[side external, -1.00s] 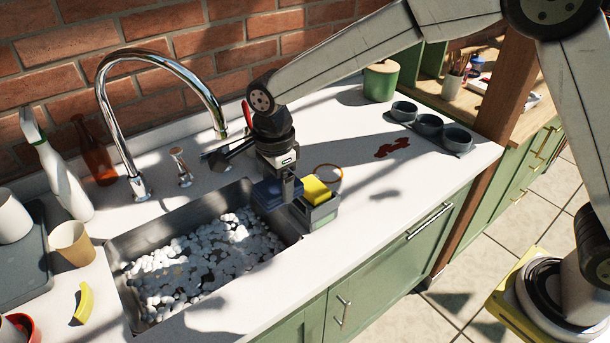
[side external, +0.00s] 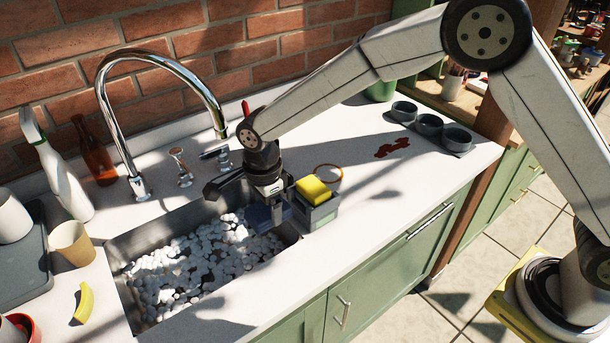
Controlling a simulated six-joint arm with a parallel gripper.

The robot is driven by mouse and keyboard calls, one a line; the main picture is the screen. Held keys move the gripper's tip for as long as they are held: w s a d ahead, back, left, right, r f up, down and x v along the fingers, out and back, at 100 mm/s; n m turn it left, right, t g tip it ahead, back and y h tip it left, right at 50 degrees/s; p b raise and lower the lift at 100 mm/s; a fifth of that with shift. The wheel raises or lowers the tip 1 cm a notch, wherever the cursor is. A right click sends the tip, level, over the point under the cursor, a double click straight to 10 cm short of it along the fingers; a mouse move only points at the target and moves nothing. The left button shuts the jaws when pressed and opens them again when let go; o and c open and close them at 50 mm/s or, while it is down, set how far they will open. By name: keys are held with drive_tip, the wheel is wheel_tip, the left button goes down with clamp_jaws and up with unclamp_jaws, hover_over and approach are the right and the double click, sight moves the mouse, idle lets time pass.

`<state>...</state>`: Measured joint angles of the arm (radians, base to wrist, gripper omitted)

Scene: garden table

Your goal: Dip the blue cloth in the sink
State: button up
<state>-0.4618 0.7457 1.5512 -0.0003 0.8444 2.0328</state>
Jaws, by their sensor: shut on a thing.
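The sink (side external: 128,242) is a steel basin set in the white counter, filled with white foam lumps (side external: 200,262). My gripper (side external: 268,207) is at the right end of the sink, pointing down. It is shut on the blue cloth (side external: 259,217), which looks dark blue and folded in the shade. The cloth is over the basin's right end, low by the foam. I cannot tell whether it touches the foam. My gripper hides part of the cloth.
A grey-green caddy with a yellow sponge (side external: 313,189) stands just right of my gripper. The chrome faucet (side external: 145,55) arches behind the sink. A spray bottle (side external: 58,170), brown bottle (side external: 95,150) and tan cup (side external: 71,243) stand left. A reddish stain (side external: 393,148) lies on the open counter right.

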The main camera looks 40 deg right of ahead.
drive_tip(key=shift+f, duration=0.1)
drive_tip(key=shift+f, duration=7.85)
drive_tip(key=shift+r, duration=7.5)
drive_tip(key=shift+d+r, duration=0.1)
drive_tip(key=shift+r, duration=0.05)
